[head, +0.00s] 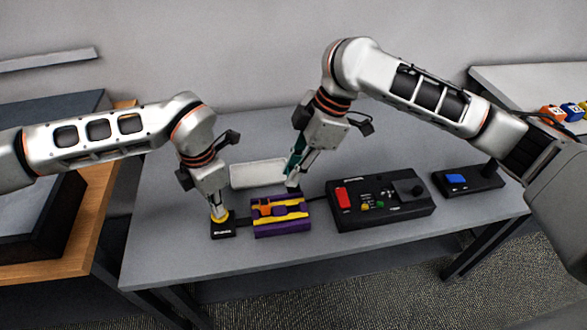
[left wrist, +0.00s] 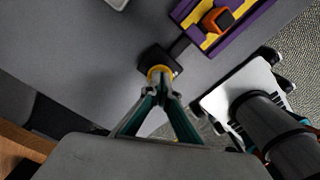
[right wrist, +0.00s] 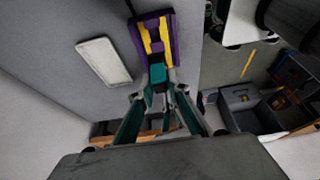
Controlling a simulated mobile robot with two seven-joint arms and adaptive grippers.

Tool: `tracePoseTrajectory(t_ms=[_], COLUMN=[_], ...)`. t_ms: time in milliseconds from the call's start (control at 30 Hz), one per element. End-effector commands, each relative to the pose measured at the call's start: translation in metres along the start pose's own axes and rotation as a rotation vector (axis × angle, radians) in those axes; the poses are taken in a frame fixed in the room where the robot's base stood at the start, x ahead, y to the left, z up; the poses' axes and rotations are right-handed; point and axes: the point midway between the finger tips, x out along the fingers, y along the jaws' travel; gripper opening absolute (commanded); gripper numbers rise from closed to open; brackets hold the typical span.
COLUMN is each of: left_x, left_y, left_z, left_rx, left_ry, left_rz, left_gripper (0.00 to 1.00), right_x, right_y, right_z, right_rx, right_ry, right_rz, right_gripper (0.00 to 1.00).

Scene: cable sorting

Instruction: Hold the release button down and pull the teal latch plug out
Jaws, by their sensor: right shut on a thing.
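The release button (head: 219,217) is a yellow round cap on a small black base (head: 223,231) at the left front of the table. My left gripper (left wrist: 160,86) points down with its fingertips together at the yellow cap; I cannot tell how far the cap is pressed. The teal latch plug (right wrist: 158,74) is a block between the fingertips of my right gripper (right wrist: 158,88), which is shut on it. The plug is at or over the end of the purple and yellow socket block (head: 282,229); whether it is seated is unclear. In the head view the gripper mostly hides it.
An orange plug (left wrist: 217,20) sits in the socket block. A white tray (head: 258,174) lies behind it. A black panel (head: 380,212) with a red switch stands to the right, and a black box with a blue pad (head: 457,179) is further right. The table front is clear.

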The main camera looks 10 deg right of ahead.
Motion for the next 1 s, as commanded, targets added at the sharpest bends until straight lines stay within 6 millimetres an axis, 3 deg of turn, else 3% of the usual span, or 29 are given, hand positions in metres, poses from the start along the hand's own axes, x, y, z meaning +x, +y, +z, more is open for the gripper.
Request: tracePoseTrajectory(t_ms=[1000], left_x=[-0.056], left_y=[0.000], left_z=[0.000], left_rx=[0.000], left_ry=[-0.001], left_rz=[0.001], left_gripper=[0.00], right_x=[0.000], right_y=[0.000], right_z=[0.000], right_rx=[0.000], right_ry=[0.000], right_rz=[0.000], right_gripper=[0.00])
